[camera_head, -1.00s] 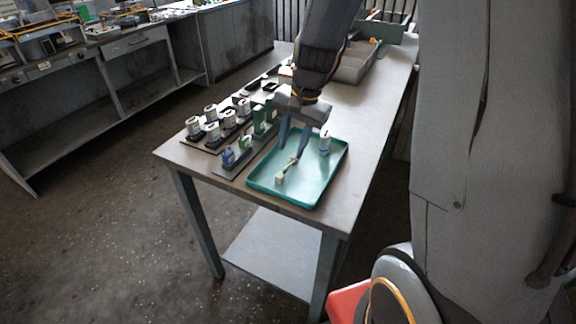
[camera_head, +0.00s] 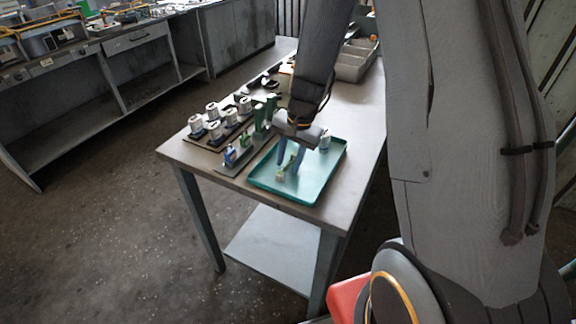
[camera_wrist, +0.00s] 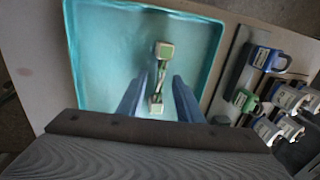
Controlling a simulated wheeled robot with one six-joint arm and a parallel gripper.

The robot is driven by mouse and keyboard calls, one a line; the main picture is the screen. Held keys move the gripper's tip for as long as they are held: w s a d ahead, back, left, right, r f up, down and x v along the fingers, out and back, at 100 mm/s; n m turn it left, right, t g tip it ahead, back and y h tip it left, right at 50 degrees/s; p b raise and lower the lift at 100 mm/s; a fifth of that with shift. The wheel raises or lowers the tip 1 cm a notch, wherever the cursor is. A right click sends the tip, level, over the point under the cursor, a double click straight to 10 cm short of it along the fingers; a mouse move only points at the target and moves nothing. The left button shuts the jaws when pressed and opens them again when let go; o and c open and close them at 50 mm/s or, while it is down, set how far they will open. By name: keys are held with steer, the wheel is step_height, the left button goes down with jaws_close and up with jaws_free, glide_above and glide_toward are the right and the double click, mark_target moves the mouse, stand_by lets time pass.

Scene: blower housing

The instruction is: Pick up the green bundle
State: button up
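The green bundle (camera_wrist: 161,75) lies in the teal tray (camera_wrist: 96,70), a slim green piece with pale blocks at its two ends. In the head view the bundle (camera_head: 280,174) is partly hidden by the fingers, with one pale end showing. My gripper (camera_wrist: 156,92) is open, with one blue finger on each side of the bundle's near half and a gap visible on both sides. In the head view my gripper (camera_head: 288,168) reaches down into the tray. I cannot tell whether the fingertips touch the tray floor.
Left of the tray, a rack holds blue and green parts (camera_head: 231,155), with several white cylinders (camera_head: 213,110) behind. A grey bin (camera_head: 352,62) is at the table's far end. The table's front right is clear.

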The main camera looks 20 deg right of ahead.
jaws_close()
